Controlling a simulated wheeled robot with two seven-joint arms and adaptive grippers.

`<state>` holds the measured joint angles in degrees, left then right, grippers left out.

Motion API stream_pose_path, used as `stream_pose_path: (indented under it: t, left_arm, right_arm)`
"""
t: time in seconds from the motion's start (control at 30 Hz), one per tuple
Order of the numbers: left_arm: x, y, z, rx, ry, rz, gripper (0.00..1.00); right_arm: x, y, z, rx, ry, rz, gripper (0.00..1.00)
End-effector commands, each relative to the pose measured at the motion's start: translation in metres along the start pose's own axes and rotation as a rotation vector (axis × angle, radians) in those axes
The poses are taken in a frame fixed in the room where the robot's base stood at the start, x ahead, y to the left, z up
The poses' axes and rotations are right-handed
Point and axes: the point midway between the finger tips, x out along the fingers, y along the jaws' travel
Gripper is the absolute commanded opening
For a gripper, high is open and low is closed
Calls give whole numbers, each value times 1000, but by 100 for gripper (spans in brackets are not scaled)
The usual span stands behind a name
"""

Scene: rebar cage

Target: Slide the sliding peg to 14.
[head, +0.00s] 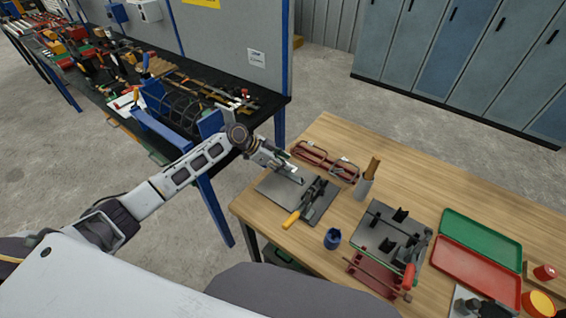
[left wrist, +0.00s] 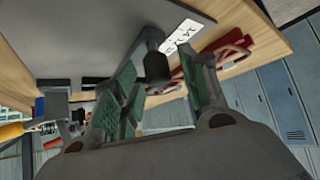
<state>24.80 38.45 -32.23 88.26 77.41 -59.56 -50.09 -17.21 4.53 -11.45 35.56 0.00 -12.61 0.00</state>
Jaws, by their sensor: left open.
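The sliding peg (left wrist: 156,66) is a dark upright cylinder in the left wrist view, standing by a white number strip (left wrist: 181,37) on a grey plate (left wrist: 110,42). The digits are too small to read surely. My left gripper (left wrist: 172,62) is open, its green-padded fingers on either side of the peg in the picture; I cannot tell whether they touch it. In the head view my left gripper (head: 290,172) is over the back of the grey plate (head: 268,188), and the peg cannot be made out there. My right gripper is not in view.
A toggle clamp with a yellow handle (head: 291,219) is on the same plate. Red handled racks (head: 325,160) lie behind, a cup of sticks (head: 364,187) to the right. A blue cup (head: 332,238), another fixture plate (head: 372,222), and green (head: 480,238) and red trays (head: 476,277) stand farther right.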

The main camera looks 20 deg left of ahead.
Motion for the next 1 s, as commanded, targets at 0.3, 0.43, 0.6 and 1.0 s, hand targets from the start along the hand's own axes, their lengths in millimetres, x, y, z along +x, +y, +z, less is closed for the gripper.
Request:
stream_pose_path:
  t: [0.3, 0.43, 0.6, 1.0]
  left_arm:
    - [2, 0, 0, 1, 0, 0, 44]
    - [2, 0, 0, 1, 0, 0, 30]
    - [2, 0, 0, 0, 0, 0, 8]
    - [0, -2, 2, 1, 0, -1, 0]
  right_arm:
    - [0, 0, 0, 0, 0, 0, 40]
    - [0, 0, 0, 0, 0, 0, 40]
    - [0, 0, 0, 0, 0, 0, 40]
    - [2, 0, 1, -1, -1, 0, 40]
